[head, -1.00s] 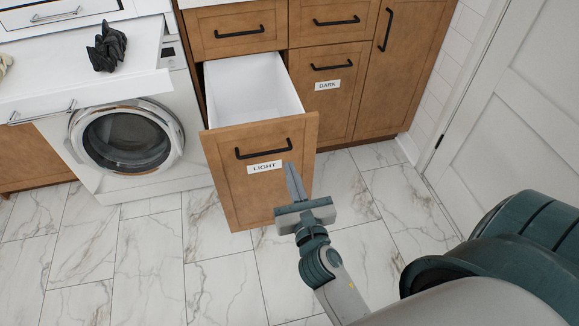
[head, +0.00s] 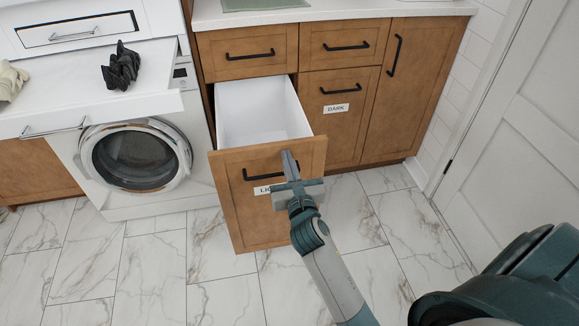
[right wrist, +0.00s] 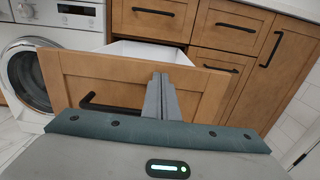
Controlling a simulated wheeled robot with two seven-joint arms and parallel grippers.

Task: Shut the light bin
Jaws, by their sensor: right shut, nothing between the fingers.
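The light bin (head: 240,214) is a wooden pull-out drawer with a black bar handle and a white label, partly hidden by my gripper. It stands pulled out from the cabinet, and its white inside (head: 262,108) looks empty. My right gripper (head: 289,160) is shut and empty, with its fingertips at the upper right of the bin's front, beside the handle. In the right wrist view the fingers (right wrist: 160,95) are in front of the bin's front panel (right wrist: 205,88); I cannot tell whether they touch it. My left gripper is out of view.
The closed dark bin (head: 338,125) is to the right, below closed drawers. A washing machine (head: 135,160) stands left, under a white surface with a dark crumpled cloth (head: 121,66) and a pale cloth (head: 10,80). A white door (head: 520,130) is at right. Marble floor lies clear in front.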

